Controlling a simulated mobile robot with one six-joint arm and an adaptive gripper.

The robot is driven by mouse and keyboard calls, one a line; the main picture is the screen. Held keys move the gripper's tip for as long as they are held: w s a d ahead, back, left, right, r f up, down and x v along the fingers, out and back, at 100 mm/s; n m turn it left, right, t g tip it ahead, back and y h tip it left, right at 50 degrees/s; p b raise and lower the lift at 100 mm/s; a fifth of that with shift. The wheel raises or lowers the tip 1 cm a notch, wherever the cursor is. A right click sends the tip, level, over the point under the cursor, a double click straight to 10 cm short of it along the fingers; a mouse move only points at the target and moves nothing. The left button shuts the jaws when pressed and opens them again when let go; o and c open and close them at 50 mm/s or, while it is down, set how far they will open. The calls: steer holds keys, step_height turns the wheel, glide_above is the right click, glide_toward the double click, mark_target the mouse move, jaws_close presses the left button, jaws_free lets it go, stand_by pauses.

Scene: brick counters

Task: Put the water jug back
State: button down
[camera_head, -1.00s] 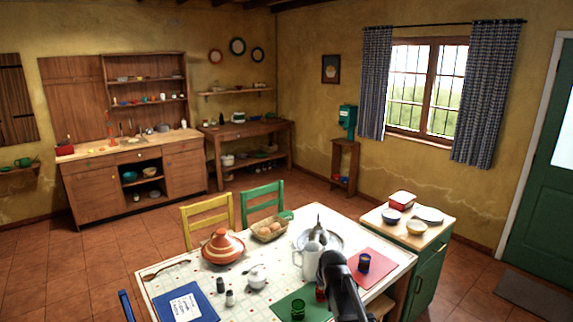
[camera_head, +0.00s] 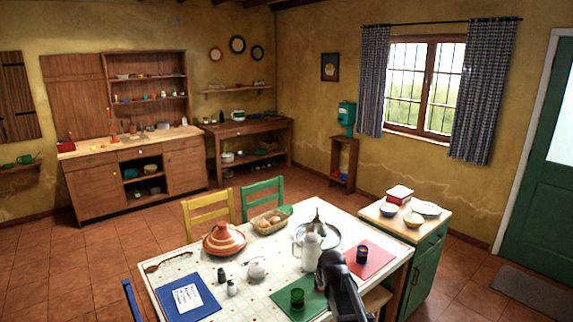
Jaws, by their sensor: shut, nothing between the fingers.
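A white jug (camera_head: 307,250) stands upright on the table (camera_head: 205,262), just in front of a metal tray (camera_head: 331,234) with a pointed dark object on it. My dark gripper (camera_head: 328,260) shows over the near part of the table, just right of and below the jug in the picture. It is shut and empty. It looks apart from the jug, but the depth between them is hard to judge. My arm hides part of the table and of the green mat.
A tagine (camera_head: 223,240), a teapot (camera_head: 257,268) and a basket (camera_head: 270,222) stand left. A green cabinet (camera_head: 426,262) stands right.

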step_height(320, 180, down, 13)
steer(key=b, duration=1.2)
steer(key=shift+r, duration=0.2)
steer(key=s+d+f+g, duration=0.1)
steer(key=s+d+g, duration=0.1)
steer(key=s, duration=0.8)
steer(key=s+d+f+m+g, duration=0.1)
steer(key=s+d+g, duration=0.2)
steer(key=s, duration=0.8)
steer(key=shift+d+m, duration=0.2)
steer(key=shift+m, duration=0.1)
steer(key=c, duration=1.4)
jaws_free()
